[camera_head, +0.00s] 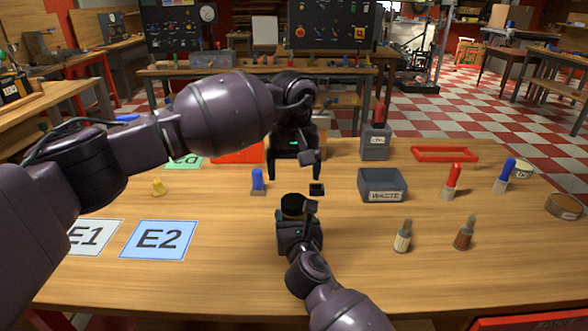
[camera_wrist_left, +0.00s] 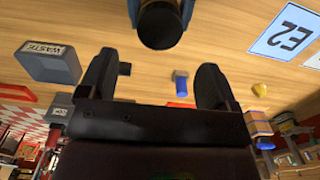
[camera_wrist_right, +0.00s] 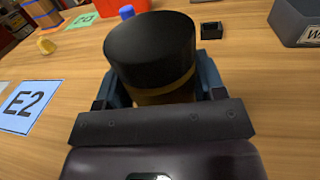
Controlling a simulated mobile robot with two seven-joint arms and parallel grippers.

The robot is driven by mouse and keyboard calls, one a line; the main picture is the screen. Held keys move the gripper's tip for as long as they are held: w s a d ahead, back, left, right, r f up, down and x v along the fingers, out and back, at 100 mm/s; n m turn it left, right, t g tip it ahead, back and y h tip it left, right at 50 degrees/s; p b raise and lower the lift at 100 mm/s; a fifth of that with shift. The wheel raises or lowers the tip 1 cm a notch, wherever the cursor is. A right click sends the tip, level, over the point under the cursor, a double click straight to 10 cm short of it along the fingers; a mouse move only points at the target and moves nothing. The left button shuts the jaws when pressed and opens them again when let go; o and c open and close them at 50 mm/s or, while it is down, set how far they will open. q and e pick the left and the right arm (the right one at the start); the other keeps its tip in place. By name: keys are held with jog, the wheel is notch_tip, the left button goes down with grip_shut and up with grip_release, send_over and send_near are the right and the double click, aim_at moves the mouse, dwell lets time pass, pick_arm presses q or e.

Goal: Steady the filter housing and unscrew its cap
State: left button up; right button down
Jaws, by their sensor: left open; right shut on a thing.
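The filter housing is a brown body (camera_wrist_right: 165,95) with a wide black cap (camera_wrist_right: 150,48) on top and a yellowish band below the cap. My right gripper (camera_wrist_right: 163,84) is shut on the housing body below the cap, and the housing looks upright. In the head view the cap (camera_head: 293,201) shows above my right gripper (camera_head: 297,216), which hides most of the body. My left gripper (camera_head: 294,176) is open and empty, pointing down beyond the cap. In the left wrist view the cap (camera_wrist_left: 160,26) lies ahead of the open fingers (camera_wrist_left: 155,85), apart from them.
A small black square holder (camera_head: 316,189) sits just beyond the housing. A grey WASTE bin (camera_head: 383,187) stands to its right, and a blue-topped object (camera_head: 258,180) to its left. The E2 card (camera_head: 158,240) lies at left.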

aim_at(294, 200)
pick_arm(q)
jog(key=shift+f, duration=4)
jog(key=c, duration=0.9)
jog(key=n, duration=0.4)
jog(key=shift+n, duration=0.4)
jog(key=n, duration=0.5)
jog(key=o, duration=1)
